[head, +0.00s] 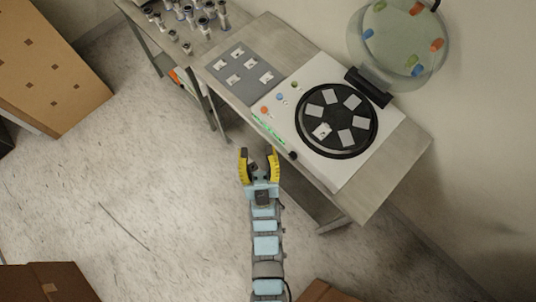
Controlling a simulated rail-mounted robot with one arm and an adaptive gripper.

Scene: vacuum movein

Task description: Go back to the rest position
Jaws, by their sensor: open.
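My gripper (260,158) is open and empty, with yellow fingers pointing up in the picture. It is in front of the workbench's front edge, over the floor. My arm extends straight down from it to the bottom of the picture. The white machine (357,163) with a round black tray (336,155) stands on the workbench (386,188). Several pale square pieces sit around the black tray. The machine's round clear lid (401,40) is raised at the back, with coloured pieces on it.
A grey panel (232,85) with several white pieces lies left of the machine. Several small dark-and-white parts (203,24) stand on a second table at the top. Cardboard boxes (48,62) are at the upper left and bottom edges.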

